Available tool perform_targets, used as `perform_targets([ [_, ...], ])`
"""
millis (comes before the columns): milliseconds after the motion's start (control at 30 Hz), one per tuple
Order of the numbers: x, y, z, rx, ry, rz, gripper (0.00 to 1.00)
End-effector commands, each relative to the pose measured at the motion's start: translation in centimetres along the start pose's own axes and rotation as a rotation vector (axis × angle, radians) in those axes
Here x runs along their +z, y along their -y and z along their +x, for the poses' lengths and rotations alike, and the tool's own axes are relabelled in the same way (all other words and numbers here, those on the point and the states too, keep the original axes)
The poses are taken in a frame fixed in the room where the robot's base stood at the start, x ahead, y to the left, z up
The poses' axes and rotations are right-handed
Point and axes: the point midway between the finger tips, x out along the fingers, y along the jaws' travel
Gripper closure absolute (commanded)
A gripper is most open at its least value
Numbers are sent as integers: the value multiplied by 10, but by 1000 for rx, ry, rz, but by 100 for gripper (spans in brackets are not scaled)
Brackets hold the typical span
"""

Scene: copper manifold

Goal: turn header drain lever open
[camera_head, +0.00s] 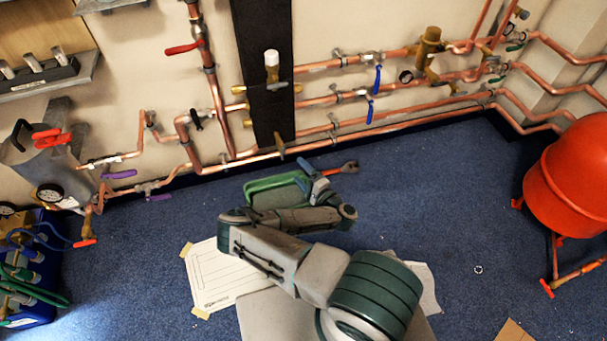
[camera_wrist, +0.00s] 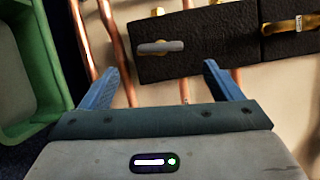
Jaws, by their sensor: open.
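A small lever with a grey handle and brass end (camera_wrist: 160,47), which I take for the header drain lever, lies on the black header panel near its end in the wrist view. In the head view it shows at the panel's lower end (camera_head: 280,145). My gripper (camera_wrist: 161,68) is open, with its two blue fingers spread and nothing between them. In the wrist view the lever appears ahead of the gap between the fingertips, apart from them. In the head view my gripper (camera_head: 317,184) is low, in front of and below the panel.
A green tray (camera_wrist: 30,75) stands close by my gripper on the left. Copper pipes (camera_wrist: 118,45) run along the wall beside the black panel (camera_head: 262,40). A red-handled tool (camera_head: 348,167) lies beyond my gripper. A red tank (camera_head: 570,175) stands at right.

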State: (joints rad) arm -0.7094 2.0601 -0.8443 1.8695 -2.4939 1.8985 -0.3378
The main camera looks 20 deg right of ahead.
Motion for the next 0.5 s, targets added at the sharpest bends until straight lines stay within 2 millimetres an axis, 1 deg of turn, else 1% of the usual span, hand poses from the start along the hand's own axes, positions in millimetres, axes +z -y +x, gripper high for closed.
perform_targets([
  [33, 0, 0, -4, 1, -2, 0, 15],
  [133, 0, 0, -9, 0, 0, 0, 15],
  [400, 0, 0, -10, 0, 1, 0, 15],
  [467, 0, 0, -10, -2, -1, 0, 31],
  [500, 0, 2, -9, -9, -6, 1, 42],
])
